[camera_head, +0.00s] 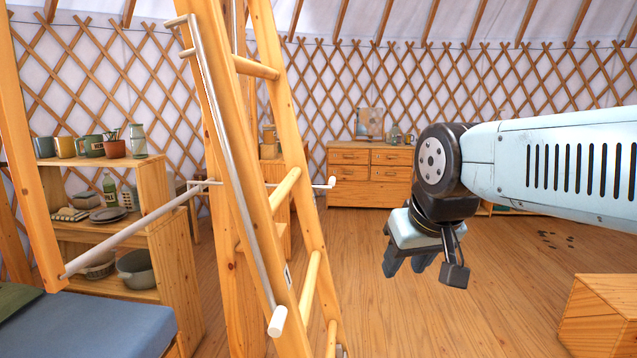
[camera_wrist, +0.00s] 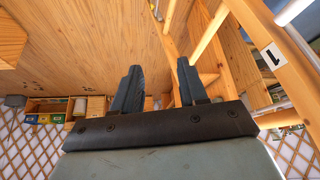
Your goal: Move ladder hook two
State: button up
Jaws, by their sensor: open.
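A wooden ladder (camera_head: 262,95) leans in the left-centre of the head view. A long pale metal rod (camera_head: 232,165) with a bent, hook-like top and a white lower end lies along its near rail. A second metal rod (camera_head: 135,232) runs crosswise from a wooden post to the ladder. I cannot tell which piece is ladder hook two. My gripper (camera_head: 405,262) hangs fingers-down to the right of the ladder, open, empty and apart from it. In the wrist view, my gripper (camera_wrist: 158,70) points at open floor, with the ladder rail (camera_wrist: 265,40) and its "1" tag at right.
A shelf (camera_head: 155,190) with mugs and bowls stands at left, and a blue bed (camera_head: 90,325) in the lower left. A wooden box (camera_head: 605,318) sits at lower right. A dresser (camera_head: 370,175) stands at the back. The floor (camera_head: 455,305) below my gripper is clear.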

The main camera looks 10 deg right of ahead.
jog(key=shift+o, duration=0.6)
jog(key=w+a+r+m+g+y, duration=0.15)
jog(key=w+y, duration=0.25)
jog(key=w, duration=0.7)
jog(key=w+a+r+m+y, duration=0.15)
jog(key=w+y, duration=0.35)
jog(key=w, duration=0.5)
jog(key=w+d+f+m+t+y, duration=0.1)
jog(key=w+d+m+t+y, duration=0.15)
jog(key=w+d, duration=0.55)
jog(key=w+d+f+m+t+y, duration=0.15)
jog(key=w+d+t, duration=0.25)
jog(key=w, duration=0.8)
jog(key=w+a+f+h, duration=0.1)
jog(key=w+a, duration=0.8)
jog(key=a, duration=0.1)
jog(key=shift+f, duration=0.4)
jog(key=shift+c, duration=0.3)
